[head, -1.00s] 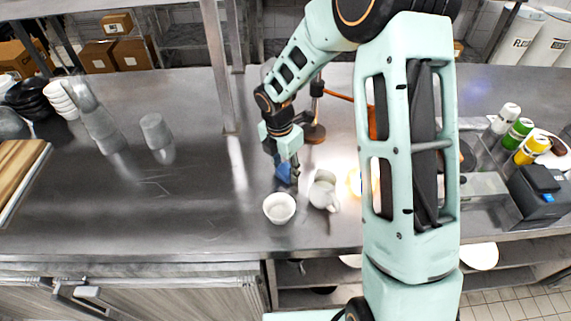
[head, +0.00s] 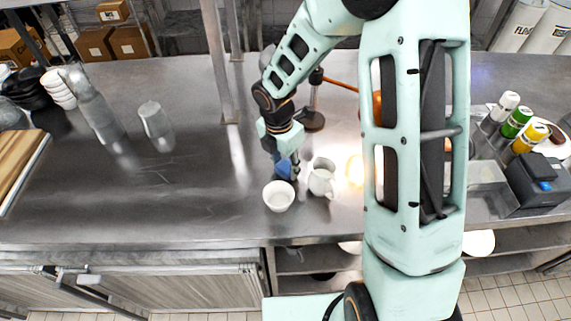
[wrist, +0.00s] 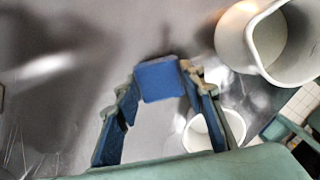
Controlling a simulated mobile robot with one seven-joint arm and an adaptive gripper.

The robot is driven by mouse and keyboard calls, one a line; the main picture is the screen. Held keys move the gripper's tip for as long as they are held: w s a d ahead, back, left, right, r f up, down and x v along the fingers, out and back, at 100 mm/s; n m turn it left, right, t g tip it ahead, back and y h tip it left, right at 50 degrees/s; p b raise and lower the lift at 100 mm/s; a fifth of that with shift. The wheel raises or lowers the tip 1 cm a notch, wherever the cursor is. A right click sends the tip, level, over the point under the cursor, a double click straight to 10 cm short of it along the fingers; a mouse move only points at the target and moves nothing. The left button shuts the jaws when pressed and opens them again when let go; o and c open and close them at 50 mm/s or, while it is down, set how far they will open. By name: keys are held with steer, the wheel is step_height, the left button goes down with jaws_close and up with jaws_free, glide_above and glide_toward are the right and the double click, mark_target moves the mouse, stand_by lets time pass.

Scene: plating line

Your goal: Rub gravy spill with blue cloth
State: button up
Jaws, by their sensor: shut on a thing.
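My gripper (head: 284,170) is low over the steel counter, just behind the white bowl and left of the white jug. In the wrist view its fingers are shut on the blue cloth (wrist: 158,80), which shows as a small blue square between the tips. The cloth also shows as a blue patch in the head view (head: 283,166). I cannot tell whether it touches the counter. I cannot make out the gravy spill; the counter under the cloth is hidden, and dark patches around it look like shadows or reflections.
The white bowl (head: 278,197) and white jug (head: 321,180) stand close to my gripper; the jug also shows in the wrist view (wrist: 262,45). A dark-based stand (head: 312,121) is behind. A steel post (head: 217,75) rises left. The counter's left middle (head: 150,195) is clear.

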step_height(320, 180, up, 4)
steer(key=p, duration=0.3)
steer(key=shift+r, duration=0.7)
steer(key=shift+r, duration=1.5)
